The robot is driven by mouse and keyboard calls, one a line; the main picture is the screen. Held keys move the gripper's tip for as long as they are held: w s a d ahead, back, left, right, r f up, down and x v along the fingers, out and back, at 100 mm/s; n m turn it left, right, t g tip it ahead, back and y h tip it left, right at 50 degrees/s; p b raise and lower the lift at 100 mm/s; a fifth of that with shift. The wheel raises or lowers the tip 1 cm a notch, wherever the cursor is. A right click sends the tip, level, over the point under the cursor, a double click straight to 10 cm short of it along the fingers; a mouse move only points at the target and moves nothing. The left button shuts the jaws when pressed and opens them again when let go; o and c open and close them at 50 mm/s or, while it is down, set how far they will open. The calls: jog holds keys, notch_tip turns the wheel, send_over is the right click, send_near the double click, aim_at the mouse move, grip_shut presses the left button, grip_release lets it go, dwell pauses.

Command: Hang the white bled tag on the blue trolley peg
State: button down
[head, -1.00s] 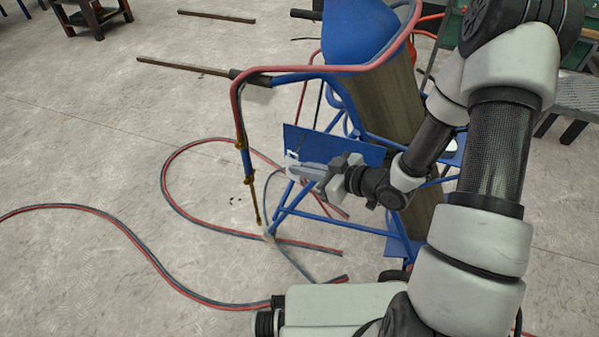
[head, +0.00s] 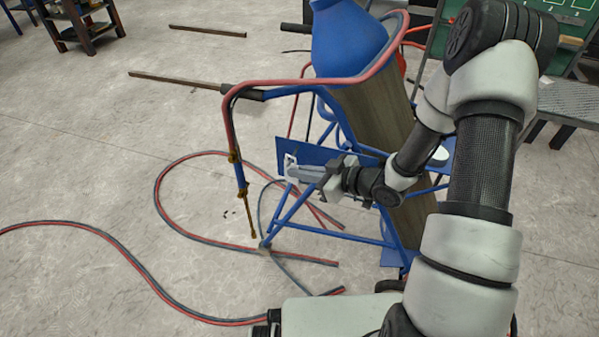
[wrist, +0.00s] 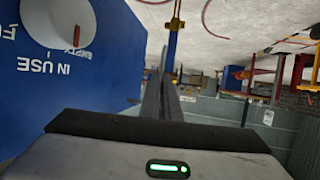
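The small white tag (head: 290,160), with a dark mark or opening in it, shows at the tips of my gripper (head: 291,172) in the head view. The two fingers look nearly together in the wrist view (wrist: 166,92), and the tag seems held between them. Just behind is the trolley's blue plate (head: 318,153). In the wrist view the plate (wrist: 103,75) is close on the left, with white lettering "IN USE" and a white round area (wrist: 58,18). I cannot make out the peg clearly.
The blue trolley carries a tall cylinder (head: 375,115) with a blue top. A red and grey hose (head: 300,86) runs over its handle, with a brass-tipped torch (head: 247,215) hanging left of my gripper. Hoses loop over the floor. A grey bench (head: 570,100) stands at right.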

dwell(0.4)
jog(key=c, duration=1.9)
grip_release()
